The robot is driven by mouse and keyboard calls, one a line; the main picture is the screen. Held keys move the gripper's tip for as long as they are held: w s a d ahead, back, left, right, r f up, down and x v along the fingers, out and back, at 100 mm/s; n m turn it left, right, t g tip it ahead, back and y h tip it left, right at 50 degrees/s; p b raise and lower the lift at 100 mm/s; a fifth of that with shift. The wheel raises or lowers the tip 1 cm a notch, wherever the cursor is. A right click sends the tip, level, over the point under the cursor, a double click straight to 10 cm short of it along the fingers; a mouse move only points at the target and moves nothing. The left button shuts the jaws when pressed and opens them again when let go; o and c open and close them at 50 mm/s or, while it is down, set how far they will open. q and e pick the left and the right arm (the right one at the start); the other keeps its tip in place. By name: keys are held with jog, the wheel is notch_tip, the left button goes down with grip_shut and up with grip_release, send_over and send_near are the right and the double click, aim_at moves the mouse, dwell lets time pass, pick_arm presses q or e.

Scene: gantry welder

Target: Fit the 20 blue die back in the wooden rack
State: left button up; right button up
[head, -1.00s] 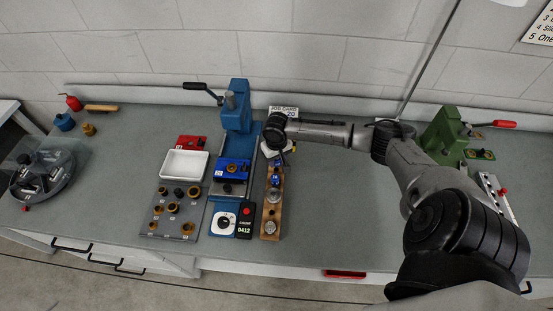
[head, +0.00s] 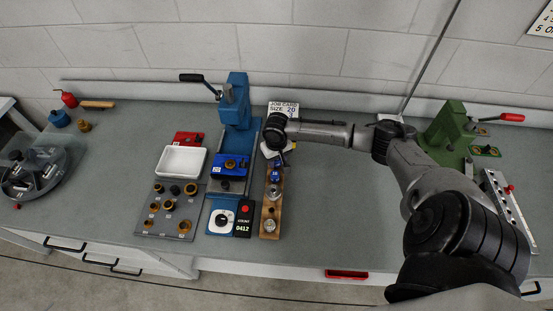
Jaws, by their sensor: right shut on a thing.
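The wooden rack (head: 265,226) lies lengthwise on the bench, right of the blue press, with round silver pieces (head: 271,194) in its nearer part. A small blue die (head: 275,178) with a white label shows in its farther part; its number is too small to read. My right gripper (head: 277,158) points down over the rack's far end. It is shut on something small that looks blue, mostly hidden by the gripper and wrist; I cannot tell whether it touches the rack. My left gripper is out of view.
The blue press (head: 237,105) with a blue die block (head: 230,167) stands close left of the rack. A job card (head: 284,108) reading size 20 is behind. A white tray (head: 182,161) and grey plate of dies (head: 163,223) are further left. Bench right of the rack is clear.

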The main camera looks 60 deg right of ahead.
jog(key=shift+f, duration=0.5)
jog(key=o, duration=1)
jog(key=shift+c, duration=0.2)
jog(key=shift+o, duration=0.7)
notch_tip(320, 180, up, 14)
jog(key=p, duration=0.2)
jog(key=shift+f, duration=0.1)
